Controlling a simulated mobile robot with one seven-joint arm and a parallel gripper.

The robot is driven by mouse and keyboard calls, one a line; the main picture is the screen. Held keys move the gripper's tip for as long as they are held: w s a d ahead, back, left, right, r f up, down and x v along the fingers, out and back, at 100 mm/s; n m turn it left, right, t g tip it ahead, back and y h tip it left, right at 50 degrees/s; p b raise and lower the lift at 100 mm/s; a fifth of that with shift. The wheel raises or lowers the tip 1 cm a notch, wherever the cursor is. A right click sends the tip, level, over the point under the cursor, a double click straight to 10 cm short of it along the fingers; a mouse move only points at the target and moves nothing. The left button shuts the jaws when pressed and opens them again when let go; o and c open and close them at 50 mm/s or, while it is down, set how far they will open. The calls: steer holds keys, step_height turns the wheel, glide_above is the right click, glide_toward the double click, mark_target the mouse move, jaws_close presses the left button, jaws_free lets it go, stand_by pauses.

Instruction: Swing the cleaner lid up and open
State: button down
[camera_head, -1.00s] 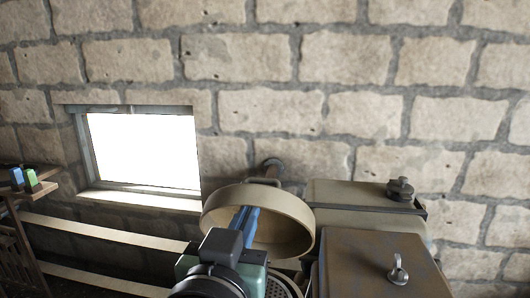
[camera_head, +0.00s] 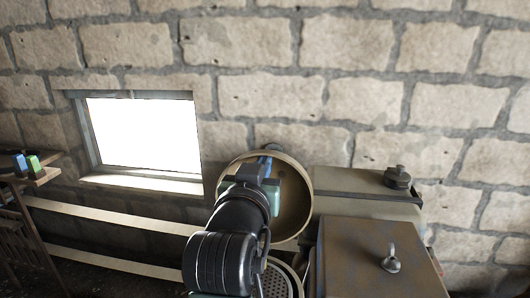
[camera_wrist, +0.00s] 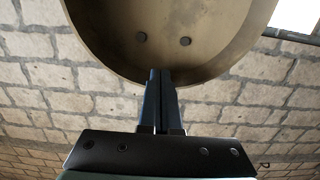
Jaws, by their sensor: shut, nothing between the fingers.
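The cleaner lid (camera_head: 292,205) is a round, shallow tan pan. It stands steeply raised, its hollow inner side facing me. Below it in the head view is the cleaner's perforated round body (camera_head: 276,282), partly hidden by my arm. My gripper (camera_head: 268,160) is in front of the lid's upper part, its blue fingers shut and empty. In the wrist view the shut fingers (camera_wrist: 160,75) reach to the rim of the lid (camera_wrist: 120,45); whether they touch it I cannot tell. Two dark round studs show on the lid's inner face.
A tan tank with a dark cap (camera_head: 397,176) and a brown box with a metal ring (camera_head: 390,260) stand right of the lid. A stone wall (camera_head: 330,60) with a bright window (camera_head: 142,132) is behind. A wooden shelf (camera_head: 40,176) with small blocks is far left.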

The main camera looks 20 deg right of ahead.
steer(key=shift+w+d+r, duration=0.25)
steer(key=shift+w+r, duration=0.15)
steer(key=shift+r, duration=0.05)
steer(key=shift+w+d+r, duration=0.2)
steer(key=shift+w+r, duration=0.2)
steer(key=shift+r, duration=0.05)
steer(key=s+a+r+n+t+y+b, duration=0.35)
steer(key=s+a+r+t+y, duration=0.2)
steer(key=s+a+r, duration=0.4)
steer(key=s+a+r+n+t+y+b, duration=0.35)
steer(key=s+a+r+t, duration=0.3)
steer(key=s+a, duration=0.45)
steer(key=w+d+f+m+g+h+p, duration=0.25)
steer(key=w+d+m+g+h, duration=0.6)
steer(key=w+d, duration=0.8)
steer(key=w+d+f+g+y+p, duration=0.1)
steer(key=d+f+g+y+p, duration=0.1)
steer(key=f+g, duration=0.4)
steer(key=w+d+f+n+g+y+p, duration=0.1)
steer(key=f+g+y+p, duration=0.2)
steer(key=f+g+p, duration=0.2)
step_height(320, 180, down, 3)
steer(key=shift+w+d+f+g, duration=0.15)
steer(key=shift+w+d+g, duration=0.25)
steer(key=shift+g, duration=0.25)
steer(key=shift+n, duration=0.25)
